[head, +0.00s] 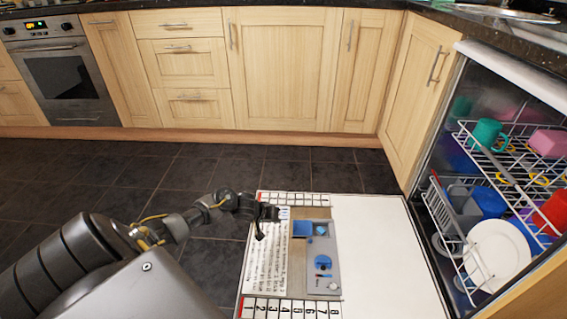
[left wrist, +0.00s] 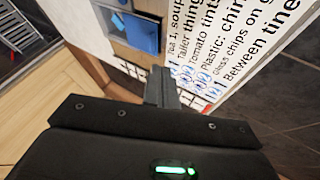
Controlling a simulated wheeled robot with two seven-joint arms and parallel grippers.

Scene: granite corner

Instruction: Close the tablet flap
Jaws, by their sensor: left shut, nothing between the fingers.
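The open dishwasher door (head: 385,250) lies flat with its inner face up. A grey dispenser panel (head: 333,275) is set in it. In the left wrist view, blue parts of the dispenser (left wrist: 146,36) show at the top, just beyond the fingers. My left gripper (head: 272,213) is shut and empty, over the door's printed strip, left of the blue piece and apart from it in the picture. My right gripper is out of view.
Dishwasher racks (head: 485,205) with cups and a white plate (head: 498,250) stand at the right. Printed text (head: 268,262) and numbered strips (head: 290,308) lie beside the dispenser. Wooden cupboards and an oven (head: 62,75) line the back. The dark tiled floor is clear.

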